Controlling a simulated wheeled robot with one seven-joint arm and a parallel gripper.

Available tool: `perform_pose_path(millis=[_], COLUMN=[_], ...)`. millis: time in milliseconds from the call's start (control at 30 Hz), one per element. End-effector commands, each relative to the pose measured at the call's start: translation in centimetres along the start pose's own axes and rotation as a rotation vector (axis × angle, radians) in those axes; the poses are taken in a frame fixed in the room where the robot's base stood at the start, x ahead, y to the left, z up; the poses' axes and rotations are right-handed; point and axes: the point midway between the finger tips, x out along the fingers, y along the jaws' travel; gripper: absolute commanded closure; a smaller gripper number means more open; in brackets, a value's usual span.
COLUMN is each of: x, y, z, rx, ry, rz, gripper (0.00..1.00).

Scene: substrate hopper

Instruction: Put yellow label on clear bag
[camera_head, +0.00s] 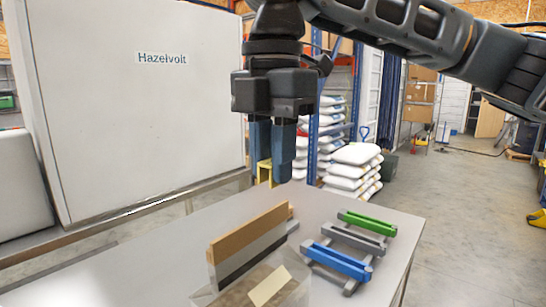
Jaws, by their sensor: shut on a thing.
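My gripper (271,165) hangs fingers down above the back of the table, its two blue fingers close together. It is shut on a yellow thing, taken to be the yellow label (264,171). Only a small part of it shows between and behind the fingers; the rest is hidden. The clear bag (237,299) is at the front edge of the picture, cut off at the bottom, with dark brown contents and a pale cream patch on its face. The gripper is well above and behind the bag, apart from it.
An upright tan-topped board (250,232) with a grey lower part stands behind the bag. To its right, a grey rack (352,239) carries a green bar (367,222) and a blue bar (337,261). The grey table (400,221) is clear around them. White sacks (352,171) are stacked beyond.

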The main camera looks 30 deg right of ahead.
Motion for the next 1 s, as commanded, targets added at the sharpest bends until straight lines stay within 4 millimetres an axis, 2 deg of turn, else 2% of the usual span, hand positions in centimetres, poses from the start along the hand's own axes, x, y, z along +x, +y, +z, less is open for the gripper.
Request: perform_pose_path(millis=[100,600,1000], x=[1.4,4.7,5.1], y=[0.0,0.0,0.0], z=[0.0,0.0,0.0], rx=[0.001,-0.002,-0.002], ry=[0.0,0.001,-0.001], rz=[0.0,-0.001,-0.001], gripper=[1.0,1.0,1.0])
